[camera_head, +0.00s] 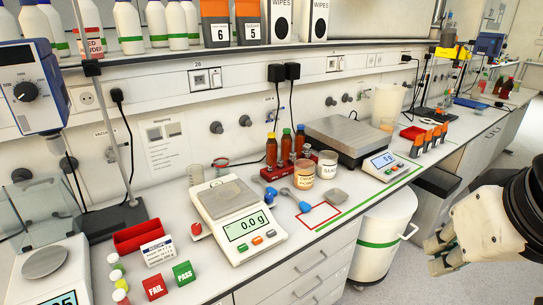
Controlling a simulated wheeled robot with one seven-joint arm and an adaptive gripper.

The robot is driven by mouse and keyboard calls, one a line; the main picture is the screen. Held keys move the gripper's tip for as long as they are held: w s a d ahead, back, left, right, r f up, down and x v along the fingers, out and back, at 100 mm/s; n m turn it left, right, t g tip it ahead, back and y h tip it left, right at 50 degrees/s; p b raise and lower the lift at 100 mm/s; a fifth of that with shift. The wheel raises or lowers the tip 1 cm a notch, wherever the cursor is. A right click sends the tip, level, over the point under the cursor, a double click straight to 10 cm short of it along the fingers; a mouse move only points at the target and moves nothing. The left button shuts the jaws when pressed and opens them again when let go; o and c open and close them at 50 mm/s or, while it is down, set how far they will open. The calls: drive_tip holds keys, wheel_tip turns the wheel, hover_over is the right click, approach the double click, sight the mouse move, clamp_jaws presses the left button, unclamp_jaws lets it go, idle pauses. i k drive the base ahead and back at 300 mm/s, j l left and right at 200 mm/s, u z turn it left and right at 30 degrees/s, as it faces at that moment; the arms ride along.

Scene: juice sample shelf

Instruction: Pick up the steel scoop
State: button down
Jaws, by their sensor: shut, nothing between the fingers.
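My gripper (437,257) is at the lower right, in front of the bench and well apart from the scoop. Its fingers point left and are shut, with nothing seen between them.
A balance (240,225) reading 0.0 g stands left of the scoop. Two tubs (303,173) and a rack of brown bottles (285,155) stand behind it. A larger scale (347,138) is at the right rear. A white bin (375,245) stands below the bench edge.

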sight(304, 208)
drive_tip(key=i+l+u, duration=0.2)
drive_tip(key=i+u, duration=0.25)
drive_tip(key=i+l+u, duration=0.45)
drive_tip(key=i+j, duration=0.05)
drive_tip(key=i, duration=0.05)
